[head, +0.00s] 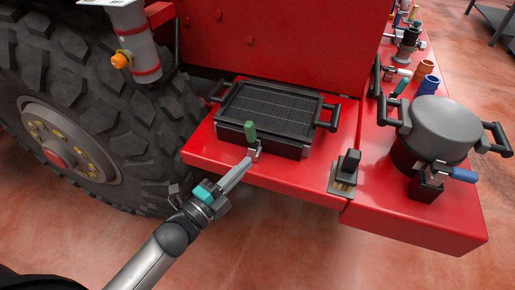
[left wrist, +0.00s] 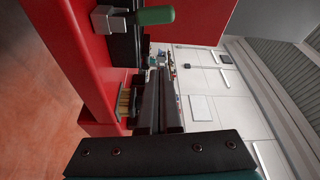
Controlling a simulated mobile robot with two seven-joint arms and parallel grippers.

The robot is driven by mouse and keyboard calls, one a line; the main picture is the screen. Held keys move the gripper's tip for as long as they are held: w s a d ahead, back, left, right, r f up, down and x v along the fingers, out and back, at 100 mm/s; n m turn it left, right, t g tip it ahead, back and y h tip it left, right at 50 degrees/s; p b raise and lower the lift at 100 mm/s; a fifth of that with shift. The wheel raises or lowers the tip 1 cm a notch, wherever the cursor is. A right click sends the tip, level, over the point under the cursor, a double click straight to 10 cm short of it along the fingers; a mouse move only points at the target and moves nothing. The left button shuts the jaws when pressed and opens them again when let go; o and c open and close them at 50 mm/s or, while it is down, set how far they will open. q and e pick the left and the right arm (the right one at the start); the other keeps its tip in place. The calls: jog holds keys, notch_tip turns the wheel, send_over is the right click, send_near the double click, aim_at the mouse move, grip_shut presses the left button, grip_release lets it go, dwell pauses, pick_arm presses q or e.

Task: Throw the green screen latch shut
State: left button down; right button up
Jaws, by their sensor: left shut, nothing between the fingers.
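The green latch handle (head: 250,132) stands upright on a small metal bracket at the front edge of the black screen box (head: 268,112), which sits on the red truck deck. The green handle also shows at the top of the left wrist view (left wrist: 155,16), sticking out from a grey metal block. My left gripper (head: 247,163) is shut and empty. Its tips are just in front of and below the latch in the head view; I cannot tell whether they touch the bracket. In the left wrist view the fingers (left wrist: 159,105) lie together, apart from the green handle. My right gripper is not in view.
A grey lidded pot (head: 443,120) with a blue-handled latch (head: 464,174) stands farther right. A big tyre (head: 90,110) and a grey cylinder (head: 137,45) are at left. Floor is open in front.

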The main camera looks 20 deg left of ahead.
aim_at(253, 139)
pick_arm(q)
jog(key=shift+w+a, duration=0.15)
jog(key=shift+w, duration=2.25)
jog(key=shift+w+a, duration=0.1)
jog(key=shift+w, duration=2.3)
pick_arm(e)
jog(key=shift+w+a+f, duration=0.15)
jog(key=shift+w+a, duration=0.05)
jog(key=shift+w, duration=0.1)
